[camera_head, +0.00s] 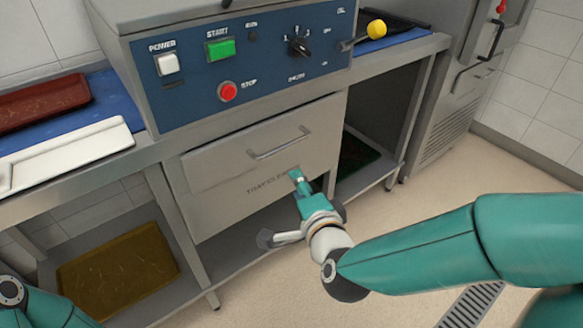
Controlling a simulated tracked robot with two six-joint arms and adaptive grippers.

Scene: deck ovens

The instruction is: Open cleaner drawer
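The cleaner drawer (225,160) is a plain steel front with a bar handle (280,144), set under the blue control panel. Its front looks flush with the housing, so it appears shut. A partly covered label starting "TRAY CLE" is printed below the handle. My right gripper (298,190) is in front of the steel housing, below and slightly right of the handle, and appears apart from it. It covers the end of the label.
The control panel (265,62) carries buttons and a knob. A dark red tray (45,98) and a white tray (70,148) lie on the left counter. A brown tray (118,270) sits on the lower shelf. Open floor (395,215) lies to the right.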

